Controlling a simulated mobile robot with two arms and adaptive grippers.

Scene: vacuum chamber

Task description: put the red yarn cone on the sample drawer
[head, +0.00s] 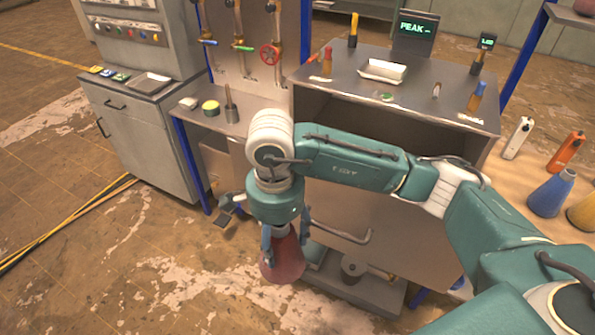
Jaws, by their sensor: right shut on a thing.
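The red yarn cone (284,262) hangs upright below my right gripper (285,240), wide end down. The gripper's fingers are shut around the cone's upper part, and my wrist hides its tip. A low grey drawer or tray (383,297) extends at the base of the metal cabinet, just right of and behind the cone; I take it for the sample drawer, but I cannot be sure. A dark cylinder (353,268) stands on it. The cone overlaps its left end in the picture, and I cannot tell whether they touch. My left gripper is not in view.
A bent handle (345,234) sticks out from the cabinet front, close to the gripper. A blue cone (552,193) and a yellow cone (584,212) stand on the table at right. The cabinet top (335,88) holds several small items. Open floor lies at left.

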